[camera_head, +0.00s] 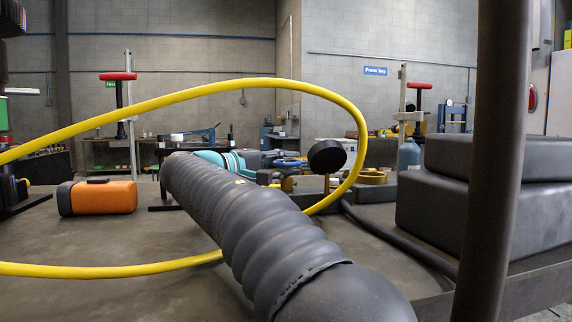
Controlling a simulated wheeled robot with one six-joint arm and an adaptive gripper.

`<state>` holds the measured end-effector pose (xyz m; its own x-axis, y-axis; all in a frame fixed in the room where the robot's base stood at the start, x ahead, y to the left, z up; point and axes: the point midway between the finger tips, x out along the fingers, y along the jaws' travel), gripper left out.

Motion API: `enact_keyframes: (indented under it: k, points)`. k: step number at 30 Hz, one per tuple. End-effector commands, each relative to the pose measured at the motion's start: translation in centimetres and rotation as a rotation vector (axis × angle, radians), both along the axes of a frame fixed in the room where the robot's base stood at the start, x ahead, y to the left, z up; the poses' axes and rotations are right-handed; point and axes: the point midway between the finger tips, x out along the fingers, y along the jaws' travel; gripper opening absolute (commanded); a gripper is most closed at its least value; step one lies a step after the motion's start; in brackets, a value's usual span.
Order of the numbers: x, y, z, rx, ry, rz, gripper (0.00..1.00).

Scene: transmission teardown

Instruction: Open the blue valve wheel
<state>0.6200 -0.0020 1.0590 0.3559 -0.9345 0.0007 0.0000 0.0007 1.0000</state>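I cannot clearly make out a blue valve wheel. A small low blue object (290,162) lies behind the yellow cable, near the middle of the picture. It may be the wheel seen nearly edge-on, but it is too small and partly covered to tell. My gripper is not seen in this view, so its place relative to the blue object is not shown.
A thick ribbed dark hose (245,225) crosses the bench (110,245) in front. A yellow cable (190,97) loops around it. An orange case (97,197) stands left, dark stacked blocks (440,205) right. A brown post (497,150) blocks part of the right side.

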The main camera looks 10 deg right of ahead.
Motion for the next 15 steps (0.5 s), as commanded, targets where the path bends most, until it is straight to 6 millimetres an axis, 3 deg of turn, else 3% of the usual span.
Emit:
enact_keyframes:
  k: [5,8,15]
  points:
    - [-0.01,0.02,0.00,0.000,0.000,0.000,0.22]
    - [-0.01,0.03,0.00,0.000,0.000,0.000,0.00]
    - [-0.03,0.04,-0.04,0.000,0.000,0.004,0.00]
